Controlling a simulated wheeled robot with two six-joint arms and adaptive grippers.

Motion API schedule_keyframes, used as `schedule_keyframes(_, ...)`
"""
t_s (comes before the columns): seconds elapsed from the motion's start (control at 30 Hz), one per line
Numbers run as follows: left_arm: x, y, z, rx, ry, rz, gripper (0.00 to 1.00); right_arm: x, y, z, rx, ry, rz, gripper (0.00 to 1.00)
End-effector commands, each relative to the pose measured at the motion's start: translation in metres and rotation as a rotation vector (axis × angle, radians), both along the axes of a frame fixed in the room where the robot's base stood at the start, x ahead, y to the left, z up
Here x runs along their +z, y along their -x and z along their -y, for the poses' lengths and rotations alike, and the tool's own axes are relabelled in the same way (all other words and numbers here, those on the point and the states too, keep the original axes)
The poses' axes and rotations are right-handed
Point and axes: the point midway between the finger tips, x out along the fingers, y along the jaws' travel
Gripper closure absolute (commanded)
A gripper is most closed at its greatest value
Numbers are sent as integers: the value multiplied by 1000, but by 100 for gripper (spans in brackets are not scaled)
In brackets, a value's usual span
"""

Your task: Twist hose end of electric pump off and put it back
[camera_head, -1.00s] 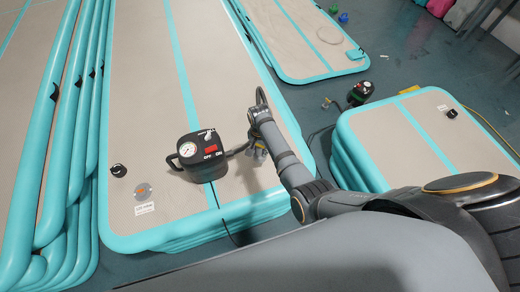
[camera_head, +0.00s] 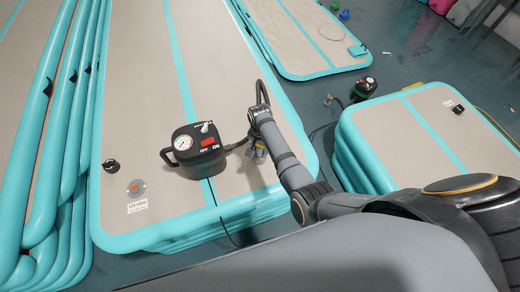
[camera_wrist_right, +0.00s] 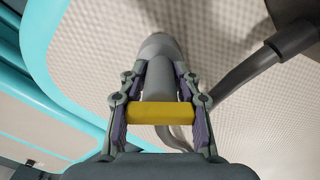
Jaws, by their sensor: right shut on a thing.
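The black electric pump (camera_head: 195,152) stands on the beige inflatable track, with a round gauge, a red switch and a side handle. A dark hose leaves its right side towards my right gripper (camera_head: 257,154). In the wrist view this gripper (camera_wrist_right: 160,82) is shut around a grey cylindrical piece with a yellow bar (camera_wrist_right: 160,113) between the fingers; it looks like the hose end (camera_wrist_right: 160,48). A dark hose (camera_wrist_right: 265,66) curves in from the right. In the head view the gripper hides most of the held piece. My left gripper is out of view.
The pump's track (camera_head: 120,242) has teal edges and a black valve cap (camera_head: 111,165). Another track (camera_head: 395,125) and a second dark device (camera_head: 364,88) are at the right, with dark floor between.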

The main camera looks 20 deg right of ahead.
Motion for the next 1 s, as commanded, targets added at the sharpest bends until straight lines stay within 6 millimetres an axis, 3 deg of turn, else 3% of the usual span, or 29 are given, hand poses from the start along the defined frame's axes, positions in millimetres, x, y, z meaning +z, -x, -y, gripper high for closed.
schedule_keyframes(0.53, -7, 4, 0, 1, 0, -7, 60, -12, -1, 0, 0, 0, 1, 100)
schedule_keyframes(0.57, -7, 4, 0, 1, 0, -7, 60, -11, -1, 0, -1, 0, 1, 63)
schedule_keyframes(0.7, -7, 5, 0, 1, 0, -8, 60, -11, 0, 0, 0, 0, 1, 44)
schedule_keyframes(0.77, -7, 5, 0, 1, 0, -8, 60, -11, 0, 0, 0, 1, 1, 39)
schedule_keyframes(1.0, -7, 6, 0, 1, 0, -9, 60, -11, 0, 0, 0, 0, 0, 39)
